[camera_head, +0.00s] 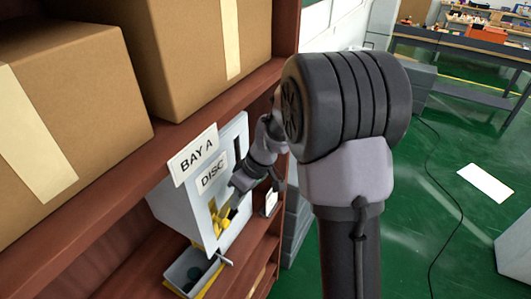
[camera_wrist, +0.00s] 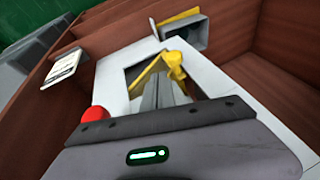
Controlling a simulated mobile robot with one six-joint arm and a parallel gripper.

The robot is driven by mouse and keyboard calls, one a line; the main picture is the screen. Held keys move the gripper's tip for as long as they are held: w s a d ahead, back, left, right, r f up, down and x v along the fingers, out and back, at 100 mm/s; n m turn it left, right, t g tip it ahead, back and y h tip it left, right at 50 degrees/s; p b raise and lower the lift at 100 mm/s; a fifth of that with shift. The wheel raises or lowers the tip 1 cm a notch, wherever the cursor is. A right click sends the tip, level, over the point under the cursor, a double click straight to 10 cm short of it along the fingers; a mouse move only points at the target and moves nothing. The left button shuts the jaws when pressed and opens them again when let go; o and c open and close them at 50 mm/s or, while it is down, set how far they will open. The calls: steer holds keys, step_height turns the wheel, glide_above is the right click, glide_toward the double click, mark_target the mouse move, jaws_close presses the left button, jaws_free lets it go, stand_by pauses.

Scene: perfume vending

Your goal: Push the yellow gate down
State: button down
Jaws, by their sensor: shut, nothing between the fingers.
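The yellow gate (camera_head: 221,219) shows in the opening of a white dispenser (camera_head: 187,211) labelled DISC. In the wrist view the yellow gate (camera_wrist: 147,76) is a slanted bar with a thicker yellow part at its right end, inside the opening of the white panel (camera_wrist: 112,82). My gripper (camera_head: 233,212) is at this opening, with its fingers pointing in at the gate. In the wrist view my gripper (camera_wrist: 166,82) is shut and empty, its fingertips just beside the gate. I cannot tell whether they touch it.
A grey tray (camera_head: 176,270) with a yellow edge sits below the dispenser. A red round part (camera_wrist: 95,114) is left of my fingers. A small white card (camera_wrist: 62,68) stands nearby. Brown shelf boards surround the dispenser, with cardboard boxes (camera_head: 75,90) above. Green floor is open at the right.

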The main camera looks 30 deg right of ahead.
steer(key=p+v, duration=0.3)
steer(key=v, duration=1.8)
steer(key=s+a+f+m+t+h+b, duration=0.1)
steer(key=s+a+f+m+t+b, duration=0.1)
steer(key=s+a+f+m+b, duration=0.3)
steer(key=s+a+f+m+t+h+b, duration=0.1)
steer(key=s+a+f+m+b, duration=0.4)
steer(key=s+f+b, duration=0.7)
steer(key=shift+s+a+f+t+b, duration=0.3)
steer(key=shift+s+a+t+b, duration=0.2)
steer(key=shift+s+a+b, duration=0.6)
